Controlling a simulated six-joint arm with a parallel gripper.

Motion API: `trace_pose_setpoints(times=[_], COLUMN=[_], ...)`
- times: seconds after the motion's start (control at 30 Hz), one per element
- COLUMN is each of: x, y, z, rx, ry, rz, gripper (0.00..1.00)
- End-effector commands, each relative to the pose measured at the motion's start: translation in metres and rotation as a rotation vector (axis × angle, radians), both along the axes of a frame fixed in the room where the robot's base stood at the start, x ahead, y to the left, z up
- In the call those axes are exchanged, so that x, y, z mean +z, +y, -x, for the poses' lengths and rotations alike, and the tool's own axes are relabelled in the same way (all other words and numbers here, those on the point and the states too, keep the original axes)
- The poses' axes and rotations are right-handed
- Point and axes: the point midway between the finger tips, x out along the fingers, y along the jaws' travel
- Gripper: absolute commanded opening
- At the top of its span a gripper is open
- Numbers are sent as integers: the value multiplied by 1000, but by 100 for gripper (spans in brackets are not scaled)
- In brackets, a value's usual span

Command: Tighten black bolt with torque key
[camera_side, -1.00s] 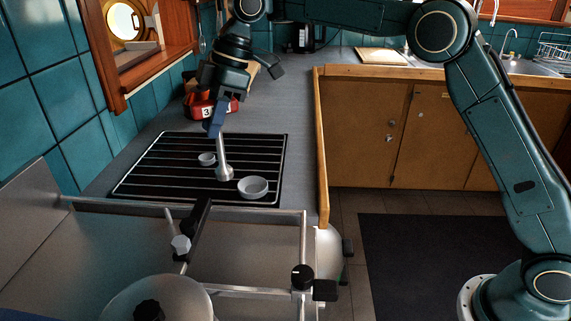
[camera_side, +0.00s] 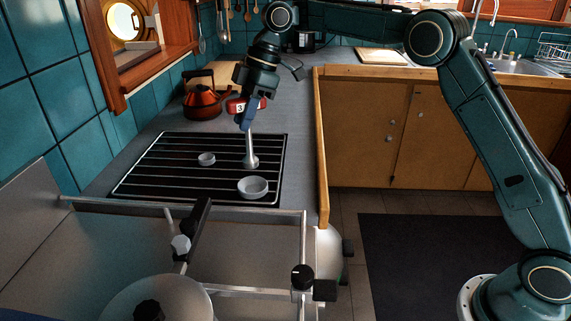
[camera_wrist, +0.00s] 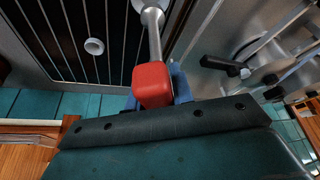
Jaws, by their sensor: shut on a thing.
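The torque key is a silver rod with a flared lower end (camera_side: 251,161) and a red handle marked 3, also seen in the wrist view (camera_wrist: 153,86). My gripper (camera_side: 246,122) is shut on it, with blue fingers on both sides of the handle. The key hangs nearly upright over the black grill; whether its foot touches is unclear. Several dark bolt-like parts sit on the metal frame in front, including a black one (camera_side: 302,275) at the frame's right corner and another (camera_side: 149,310) at the bottom. I cannot tell which is the task's bolt. The key is well apart from them.
A red kettle (camera_side: 203,102) stands behind. A black lever (camera_side: 197,225) and a pale hex knob (camera_side: 181,244) rise from the frame. A wooden edge (camera_side: 321,150) bounds the counter.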

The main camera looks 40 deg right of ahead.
Motion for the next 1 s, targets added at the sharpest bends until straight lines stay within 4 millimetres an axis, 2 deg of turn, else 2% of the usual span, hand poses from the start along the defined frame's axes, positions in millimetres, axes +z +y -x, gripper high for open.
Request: trace_pose_setpoints(times=[0.27,0.7,1.0], x=[-9,-40,-53], y=[1,1,0], z=[0,0,0], rx=[0,-1,0], ry=[1,1,0], rz=[-3,-1,0], gripper=[0,0,0])
